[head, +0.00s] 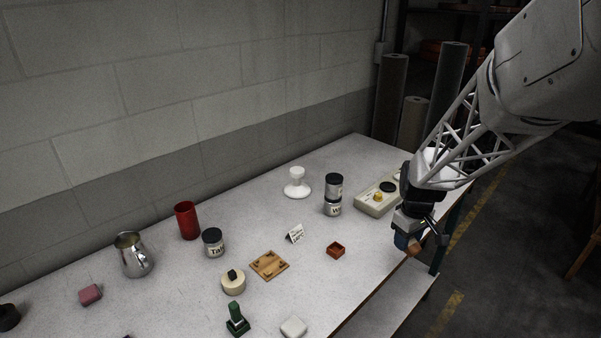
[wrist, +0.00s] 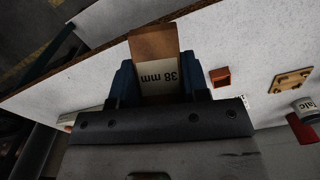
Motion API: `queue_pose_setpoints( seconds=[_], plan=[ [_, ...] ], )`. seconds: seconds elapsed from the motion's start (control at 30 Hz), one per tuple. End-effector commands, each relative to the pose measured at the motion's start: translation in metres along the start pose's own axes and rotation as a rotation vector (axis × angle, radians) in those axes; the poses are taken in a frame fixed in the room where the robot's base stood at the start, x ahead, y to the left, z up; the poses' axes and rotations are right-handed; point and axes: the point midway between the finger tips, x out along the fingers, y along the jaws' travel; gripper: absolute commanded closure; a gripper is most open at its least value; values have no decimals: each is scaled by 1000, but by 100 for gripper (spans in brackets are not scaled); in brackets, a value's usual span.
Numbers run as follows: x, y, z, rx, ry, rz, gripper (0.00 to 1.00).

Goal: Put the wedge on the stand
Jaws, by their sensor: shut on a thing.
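The wedge is a brown wooden block with a white "38 mm" label (wrist: 158,72). In the wrist view it sits between the blue fingers of my gripper (wrist: 160,85), which is shut on it. In the head view my gripper (head: 414,232) hangs at the right edge of the table, and the brown end of the wedge (head: 413,248) shows below it. A white pedestal with a round foot (head: 297,185) stands upright at the back of the table and looks like the stand. Its top appears empty. My gripper is well to its right and nearer the front.
A grey-beige box with dials (head: 377,200) and stacked tins (head: 333,196) lie between my gripper and the pedestal. The front middle has free room.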

Motion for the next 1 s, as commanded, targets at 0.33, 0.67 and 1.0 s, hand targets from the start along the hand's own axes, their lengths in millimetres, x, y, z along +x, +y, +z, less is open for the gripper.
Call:
queue_pose_setpoints(
  seconds=[0.33,0.67,1.0],
  plan=[
    [-69,0,0,0,1,1,81],
    [-104,0,-9,-7,-1,-1,81],
    [-108,-1,-49,-33,-1,-1,81]
  ],
)
